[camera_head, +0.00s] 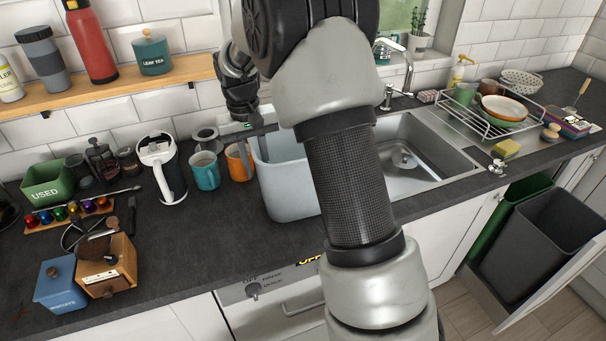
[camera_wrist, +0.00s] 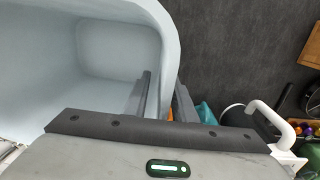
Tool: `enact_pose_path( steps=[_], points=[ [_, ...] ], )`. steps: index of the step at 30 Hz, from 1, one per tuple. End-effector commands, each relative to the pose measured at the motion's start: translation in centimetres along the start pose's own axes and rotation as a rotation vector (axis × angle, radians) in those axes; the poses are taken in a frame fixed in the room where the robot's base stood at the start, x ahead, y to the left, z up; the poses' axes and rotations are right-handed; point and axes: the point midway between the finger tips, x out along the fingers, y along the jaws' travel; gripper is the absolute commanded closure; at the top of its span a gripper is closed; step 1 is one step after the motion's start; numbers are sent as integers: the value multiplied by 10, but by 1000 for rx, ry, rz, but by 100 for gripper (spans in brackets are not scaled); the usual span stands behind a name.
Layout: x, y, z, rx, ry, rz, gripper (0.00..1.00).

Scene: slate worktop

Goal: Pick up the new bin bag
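A pale blue-grey, open-topped, box-shaped thing (camera_head: 285,191) stands upright on the worktop left of the sink. It seems to be the new bin bag; my arm hides its right part. In the wrist view the bag (camera_wrist: 118,48) fills the upper left, and I look down into its empty inside. My gripper (camera_wrist: 164,82) is at its rim, with one finger inside the wall and one outside. The fingers are apart, with the wall between them and some gap showing. In the head view my gripper's fingertips are hard to make out.
The sink (camera_head: 405,155) and a dish rack (camera_head: 498,110) are to the right. A dark grey bin (camera_head: 535,245) sits in an open cabinet below.

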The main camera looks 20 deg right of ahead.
Motion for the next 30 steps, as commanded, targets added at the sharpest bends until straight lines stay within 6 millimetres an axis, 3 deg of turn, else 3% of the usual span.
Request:
enact_pose_path(
  steps=[1,6,30],
  points=[
    [0,0,0,0,0,0,76],
    [0,0,0,0,0,0,100],
    [-1,0,0,0,0,0,100]
  ],
)
